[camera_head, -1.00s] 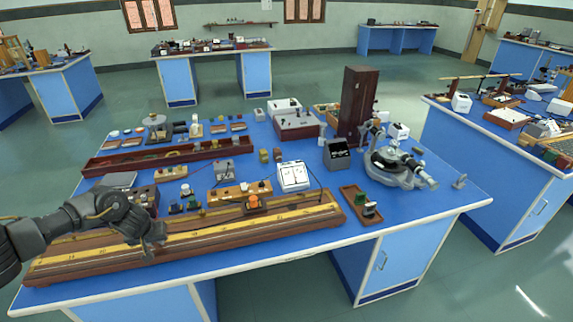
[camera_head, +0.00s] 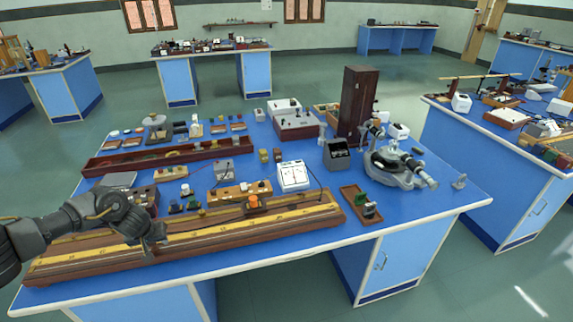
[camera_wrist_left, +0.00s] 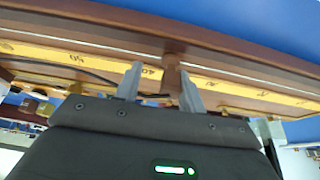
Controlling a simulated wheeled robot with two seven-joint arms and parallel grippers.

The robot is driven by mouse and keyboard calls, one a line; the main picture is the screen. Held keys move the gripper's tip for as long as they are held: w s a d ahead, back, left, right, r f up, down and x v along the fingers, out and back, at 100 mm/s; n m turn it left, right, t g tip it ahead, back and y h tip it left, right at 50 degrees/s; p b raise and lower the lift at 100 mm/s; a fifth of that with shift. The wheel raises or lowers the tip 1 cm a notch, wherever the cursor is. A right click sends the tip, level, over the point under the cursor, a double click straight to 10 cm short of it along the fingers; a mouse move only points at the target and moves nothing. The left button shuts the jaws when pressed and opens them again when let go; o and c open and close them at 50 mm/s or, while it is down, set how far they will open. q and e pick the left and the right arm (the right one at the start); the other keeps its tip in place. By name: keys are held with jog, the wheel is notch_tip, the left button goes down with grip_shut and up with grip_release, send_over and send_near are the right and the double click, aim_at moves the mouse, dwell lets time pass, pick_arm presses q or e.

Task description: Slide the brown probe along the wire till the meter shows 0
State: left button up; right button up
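The long wooden wire board (camera_head: 290,221) with yellow scale strips lies along the front of the blue bench. My left gripper (camera_head: 154,240) is over its left part. In the left wrist view a brown upright piece, seemingly the brown probe (camera_wrist_left: 173,72), stands between the two fingers of my left gripper (camera_wrist_left: 161,83), near the 40 mark. A gap shows on its left side; it is close to the right finger. The fingers are apart. The white meter (camera_head: 293,176) stands behind the board; its reading is too small to tell. My right gripper is not in view.
An orange-topped block (camera_head: 254,203) sits on the board's middle. Behind it are a wooden terminal strip (camera_head: 225,193) and small parts. The bench's front strip (camera_head: 290,243) is clear.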

pick_arm(q)
jog(key=shift+s+a+f, duration=0.1)
jog(key=shift+s+f, duration=0.05)
jog(key=v, duration=1.1)
